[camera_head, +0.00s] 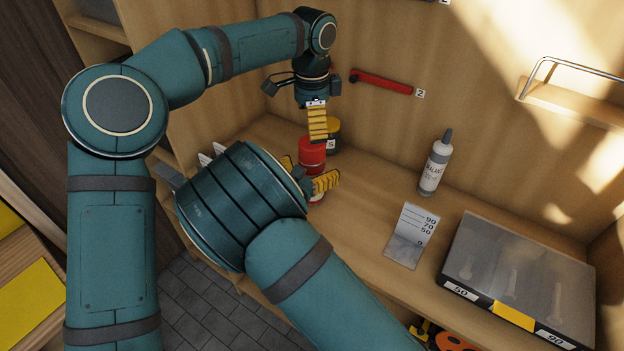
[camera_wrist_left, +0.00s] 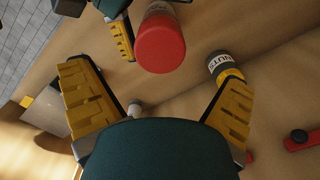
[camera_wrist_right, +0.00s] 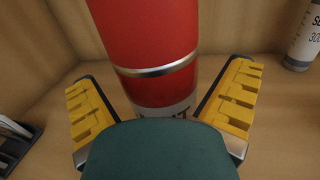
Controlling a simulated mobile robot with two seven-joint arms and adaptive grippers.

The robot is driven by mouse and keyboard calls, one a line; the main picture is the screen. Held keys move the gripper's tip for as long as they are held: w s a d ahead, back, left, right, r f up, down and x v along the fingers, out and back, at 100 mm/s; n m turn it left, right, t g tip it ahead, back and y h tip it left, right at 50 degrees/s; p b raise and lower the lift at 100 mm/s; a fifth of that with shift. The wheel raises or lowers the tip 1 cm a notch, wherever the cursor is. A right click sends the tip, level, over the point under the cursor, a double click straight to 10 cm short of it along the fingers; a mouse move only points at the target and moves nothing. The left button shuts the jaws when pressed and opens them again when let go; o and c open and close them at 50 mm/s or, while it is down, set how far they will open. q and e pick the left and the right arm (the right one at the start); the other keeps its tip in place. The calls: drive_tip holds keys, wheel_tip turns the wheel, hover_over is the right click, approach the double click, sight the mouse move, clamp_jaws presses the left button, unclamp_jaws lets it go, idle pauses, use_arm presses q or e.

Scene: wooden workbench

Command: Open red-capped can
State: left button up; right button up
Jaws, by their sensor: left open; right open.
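The red-capped can (camera_head: 312,152) stands upright on the bench near the back left; my right arm partly hides its lower part. In the left wrist view its round red cap (camera_wrist_left: 160,42) is beyond the fingers. My left gripper (camera_head: 317,122) is open above the can, fingers pointing down, apart from the cap. My right gripper (camera_head: 306,178) is open low at the can, with its fingers on either side. In the right wrist view, a silver band (camera_wrist_right: 157,68) separates the red upper part from the red lower part, above a pale label.
A dark can with a yellow band (camera_head: 332,134) stands close behind the red one. A white bottle (camera_head: 435,168), a numbered card (camera_head: 411,238) and a clear-lidded case (camera_head: 520,270) stand to the right. A red tool (camera_head: 382,82) hangs on the back wall.

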drive_tip(key=shift+x, duration=1.1)
drive_tip(key=c, duration=1.4)
